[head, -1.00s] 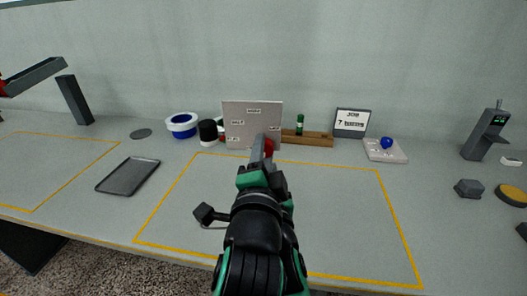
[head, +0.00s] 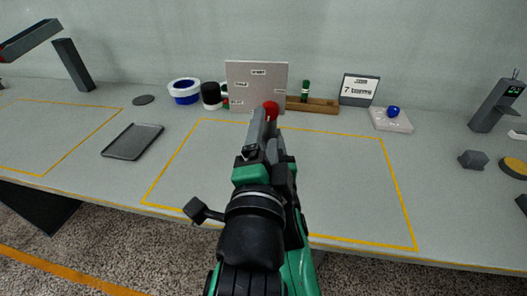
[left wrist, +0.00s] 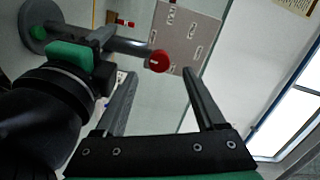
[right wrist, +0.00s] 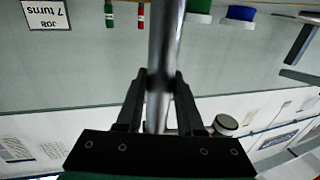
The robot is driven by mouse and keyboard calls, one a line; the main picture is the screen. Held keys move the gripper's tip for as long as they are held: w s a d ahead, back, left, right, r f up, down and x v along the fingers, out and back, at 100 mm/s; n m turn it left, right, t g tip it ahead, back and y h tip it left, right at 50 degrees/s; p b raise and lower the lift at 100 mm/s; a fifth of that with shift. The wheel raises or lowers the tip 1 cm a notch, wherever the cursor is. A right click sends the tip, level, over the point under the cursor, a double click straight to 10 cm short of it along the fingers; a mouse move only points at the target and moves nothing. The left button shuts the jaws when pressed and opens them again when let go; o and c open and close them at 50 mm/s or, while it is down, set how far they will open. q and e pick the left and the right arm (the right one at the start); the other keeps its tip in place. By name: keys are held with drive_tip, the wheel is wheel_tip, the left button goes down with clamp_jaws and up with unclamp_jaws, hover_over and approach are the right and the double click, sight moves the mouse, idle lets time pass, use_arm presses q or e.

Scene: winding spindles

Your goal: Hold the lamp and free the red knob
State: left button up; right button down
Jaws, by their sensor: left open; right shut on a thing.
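The red knob (head: 271,108) shows in the head view just beyond the grey gripper parts, in front of the labelled board. In the left wrist view the knob (left wrist: 158,60) sits at the end of a grey bar. My left gripper (left wrist: 160,73) is open and empty, its fingers spread below the knob in that picture. My right gripper (right wrist: 160,75) is shut on a grey metal pole (right wrist: 166,35), seemingly part of the lamp. A grey disc (left wrist: 38,20) lies at the bar's other side. My arms overlap in the head view, hiding most of the lamp.
The labelled board (head: 242,90) stands at the back beside a wooden rack (head: 320,106) and a "7 turns" sign (head: 358,90). A blue-topped pad (head: 391,122) is to the right. A dark tray (head: 133,141) lies left. The yellow-outlined middle looks mostly clear.

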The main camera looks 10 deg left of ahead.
drive_tip(key=shift+f, duration=0.45)
use_arm(q)
drive_tip(key=s, duration=0.5)
drive_tip(key=shift+s+d, duration=0.3)
drive_tip(key=shift+s, duration=0.1)
use_arm(e)
drive_tip(key=c, duration=0.8)
unclamp_jaws()
drive_tip(key=shift+c, duration=0.2)
drive_tip(key=o, duration=0.4)
drive_tip(key=shift+r, duration=0.3)
drive_tip(key=shift+s, duration=0.1)
